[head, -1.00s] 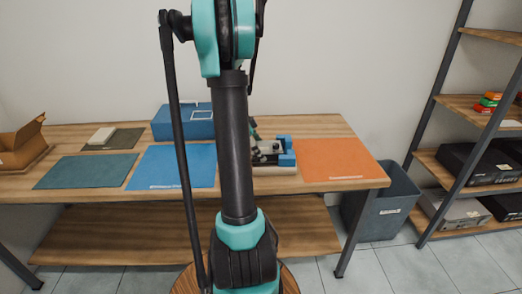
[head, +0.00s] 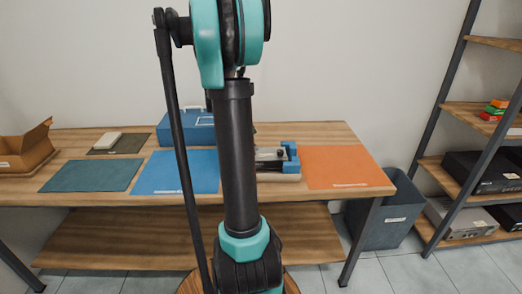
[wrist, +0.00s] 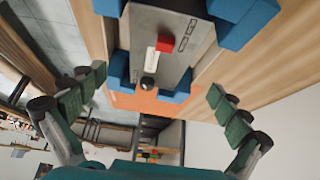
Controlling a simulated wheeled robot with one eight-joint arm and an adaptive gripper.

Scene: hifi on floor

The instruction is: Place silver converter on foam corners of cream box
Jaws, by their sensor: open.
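The silver converter (wrist: 150,45) is a grey metal unit with a red part, a white part and a black knob. In the wrist view it lies between the blue foam corners (wrist: 243,22). In the head view, the converter (head: 268,154) shows beside my arm, with a foam corner (head: 291,158) at its right, above the cream box (head: 280,178). My arm hides their left side. I cannot tell whether the converter rests fully on every corner. My gripper (wrist: 157,84) is open and empty, its fingers spread wide and apart from the converter; the arm hides it in the head view.
An orange mat (head: 345,166) lies right of the cream box, a blue mat (head: 177,172) left. A teal mat (head: 90,175), a blue case (head: 188,130) and an open carton (head: 25,150) are farther left. A bin (head: 385,220) and shelf (head: 480,160) stand right.

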